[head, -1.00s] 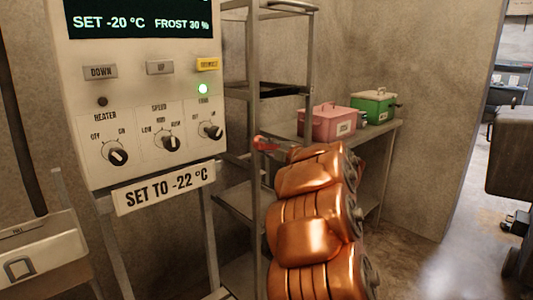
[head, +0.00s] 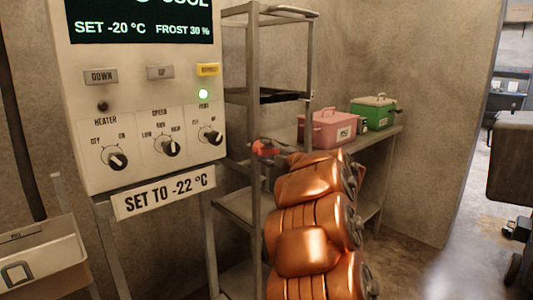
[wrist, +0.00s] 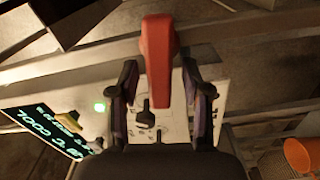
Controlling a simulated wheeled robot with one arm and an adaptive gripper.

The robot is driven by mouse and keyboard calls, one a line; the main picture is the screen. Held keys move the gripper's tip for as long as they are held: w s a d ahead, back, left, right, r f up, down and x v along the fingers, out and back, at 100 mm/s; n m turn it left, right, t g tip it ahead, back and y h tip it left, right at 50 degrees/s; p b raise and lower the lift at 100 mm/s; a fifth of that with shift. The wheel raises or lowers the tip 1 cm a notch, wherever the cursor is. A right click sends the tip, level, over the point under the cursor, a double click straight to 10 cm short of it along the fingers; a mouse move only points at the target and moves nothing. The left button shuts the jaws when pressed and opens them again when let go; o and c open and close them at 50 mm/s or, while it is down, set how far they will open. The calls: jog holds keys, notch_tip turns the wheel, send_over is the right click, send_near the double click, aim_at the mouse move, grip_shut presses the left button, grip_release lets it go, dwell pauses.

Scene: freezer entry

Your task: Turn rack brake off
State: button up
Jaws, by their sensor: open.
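The rack brake appears as a red lever (head: 264,148) on the near post of the metal rack (head: 256,110) in the head view. In the wrist view the red lever (wrist: 158,55) runs down the middle, between my two dark fingers. My gripper (wrist: 159,72) is open, one finger on each side of the lever with gaps showing. In the head view my gripper (head: 283,149) is small and partly hidden behind my copper arm, just right of the lever. I cannot tell whether a finger touches it.
A control panel (head: 150,110) with knobs and a "SET TO -22 °C" sign stands left of the rack. A pink box (head: 325,130) and a green box (head: 374,110) sit on a shelf behind my arm. Open floor and a doorway are at right.

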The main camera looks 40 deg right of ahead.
jog(key=shift+s, duration=0.15)
jog(key=s, duration=1.1)
jog(key=shift+s+a, duration=0.15)
jog(key=shift+s, duration=0.25)
